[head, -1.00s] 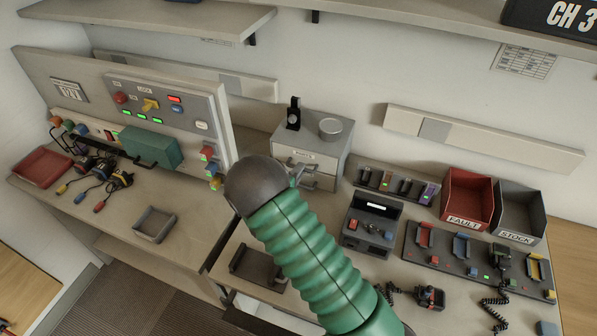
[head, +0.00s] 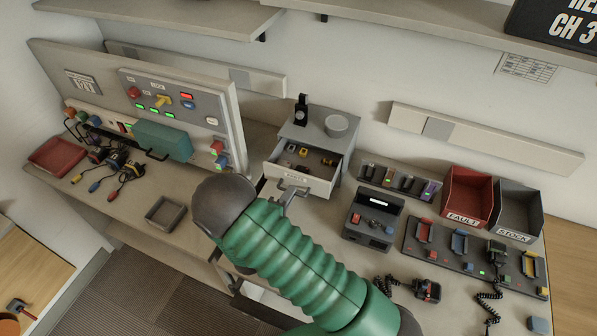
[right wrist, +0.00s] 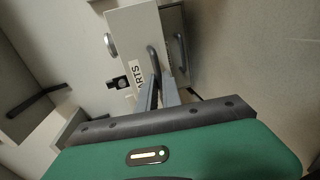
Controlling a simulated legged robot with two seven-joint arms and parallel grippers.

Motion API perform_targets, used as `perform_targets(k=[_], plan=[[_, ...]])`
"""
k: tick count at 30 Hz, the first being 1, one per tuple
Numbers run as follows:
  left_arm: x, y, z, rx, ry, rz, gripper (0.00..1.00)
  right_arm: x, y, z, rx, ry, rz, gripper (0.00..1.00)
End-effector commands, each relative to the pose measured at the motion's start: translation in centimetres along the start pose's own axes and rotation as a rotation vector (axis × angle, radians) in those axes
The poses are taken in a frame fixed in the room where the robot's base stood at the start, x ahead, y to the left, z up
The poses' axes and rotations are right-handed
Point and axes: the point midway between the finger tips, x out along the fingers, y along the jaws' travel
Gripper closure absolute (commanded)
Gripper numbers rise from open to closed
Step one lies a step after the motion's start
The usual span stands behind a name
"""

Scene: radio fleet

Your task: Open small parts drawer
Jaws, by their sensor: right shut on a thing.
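The small parts drawer (head: 322,183) is pulled out of the grey cabinet (head: 348,153) in the head view. Several small yellow, dark and red parts lie inside it. My right gripper (head: 291,191) is at the drawer's front, partly hidden behind my green arm. In the right wrist view its two fingers (right wrist: 158,90) are shut on the dark drawer handle (right wrist: 153,60), beside the label (right wrist: 138,78) reading "ARTS". My left gripper is in neither view.
A dark stand (head: 301,108) and a round tin (head: 337,125) sit on the cabinet. A grey device (head: 372,220) and red (head: 465,197) and grey (head: 517,208) bins stand to the right. The control panel (head: 172,97) stands to the left. A small tray (head: 165,214) lies on the left bench.

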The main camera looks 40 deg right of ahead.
Motion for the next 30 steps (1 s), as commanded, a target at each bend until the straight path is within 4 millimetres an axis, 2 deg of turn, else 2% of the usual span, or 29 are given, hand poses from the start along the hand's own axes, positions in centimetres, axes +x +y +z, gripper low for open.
perform_targets(k=[1,4,14,15,20,30], plan=[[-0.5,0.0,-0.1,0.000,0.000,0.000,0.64,-1.1,-0.2,0.0,-0.006,0.003,-0.007,1.00],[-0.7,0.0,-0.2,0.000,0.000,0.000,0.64,-2.2,-0.6,0.0,-0.005,0.002,-0.007,1.00],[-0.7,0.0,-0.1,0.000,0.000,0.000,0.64,-2.6,-0.8,0.1,-0.003,0.001,-0.005,1.00],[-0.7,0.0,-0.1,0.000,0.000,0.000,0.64,-2.6,-0.8,0.1,-0.003,0.001,-0.005,0.90],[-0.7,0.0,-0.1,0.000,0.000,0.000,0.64,-2.6,-0.7,0.1,-0.002,0.001,-0.003,0.70],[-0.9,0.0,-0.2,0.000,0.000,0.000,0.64,-2.5,-0.4,0.1,0.000,0.001,0.001,0.70]])
